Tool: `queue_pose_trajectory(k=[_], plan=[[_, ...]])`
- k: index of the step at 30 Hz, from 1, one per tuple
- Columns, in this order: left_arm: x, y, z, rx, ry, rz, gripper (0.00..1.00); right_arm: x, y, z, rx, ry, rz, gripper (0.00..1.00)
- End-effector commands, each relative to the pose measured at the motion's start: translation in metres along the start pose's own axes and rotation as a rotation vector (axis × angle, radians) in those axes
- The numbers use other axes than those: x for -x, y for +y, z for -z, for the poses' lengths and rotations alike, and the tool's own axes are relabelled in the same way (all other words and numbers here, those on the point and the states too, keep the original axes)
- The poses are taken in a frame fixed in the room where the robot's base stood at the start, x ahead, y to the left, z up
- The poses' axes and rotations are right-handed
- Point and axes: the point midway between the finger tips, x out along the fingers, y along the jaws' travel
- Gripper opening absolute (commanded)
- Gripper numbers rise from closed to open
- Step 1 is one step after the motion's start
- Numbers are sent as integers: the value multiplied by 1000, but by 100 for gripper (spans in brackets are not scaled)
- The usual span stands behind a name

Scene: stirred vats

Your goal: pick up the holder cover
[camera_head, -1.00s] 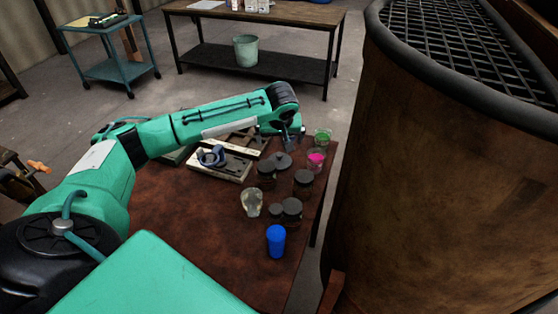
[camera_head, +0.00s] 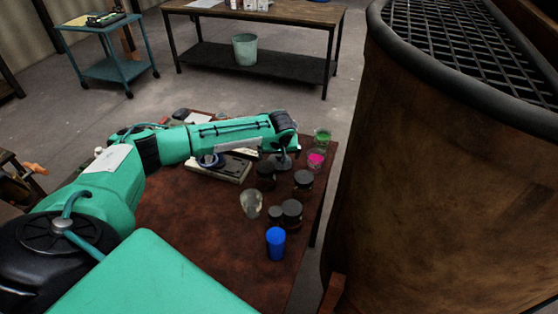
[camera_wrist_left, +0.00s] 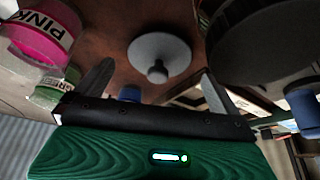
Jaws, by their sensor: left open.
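The holder cover looks to be a grey round disc with a small knob (camera_wrist_left: 160,47), lying on the brown table. In the head view the disc (camera_head: 282,163) is partly hidden under my left gripper (camera_head: 287,150). In the left wrist view my left gripper (camera_wrist_left: 157,72) is open, its two fingers apart, and the knob shows between them. The fingers look close to the cover, but I cannot tell whether they touch it. Nothing is held. My right gripper is not in view.
Dark-lidded jars (camera_head: 303,181), a pink-labelled jar (camera_head: 316,159) and a green one (camera_head: 322,137) stand close to the cover. A clear glass vessel (camera_head: 251,204) and blue cup (camera_head: 276,242) stand nearer. A large vat (camera_head: 440,190) rises at right. The table's (camera_head: 180,225) left part is clear.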

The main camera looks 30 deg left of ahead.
Motion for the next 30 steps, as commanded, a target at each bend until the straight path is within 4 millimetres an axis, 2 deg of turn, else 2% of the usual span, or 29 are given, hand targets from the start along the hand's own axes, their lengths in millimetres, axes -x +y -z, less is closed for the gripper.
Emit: queue_pose_trajectory(k=[6,15,16,22,30], plan=[[-26,1,0,1,-1,0,100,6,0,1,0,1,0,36],[-31,1,0,-1,0,-1,100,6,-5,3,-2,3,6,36],[-31,1,0,-1,0,-1,98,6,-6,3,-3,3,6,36],[-31,1,0,0,0,-1,59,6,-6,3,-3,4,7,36],[-31,1,0,0,0,-1,58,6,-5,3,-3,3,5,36]])
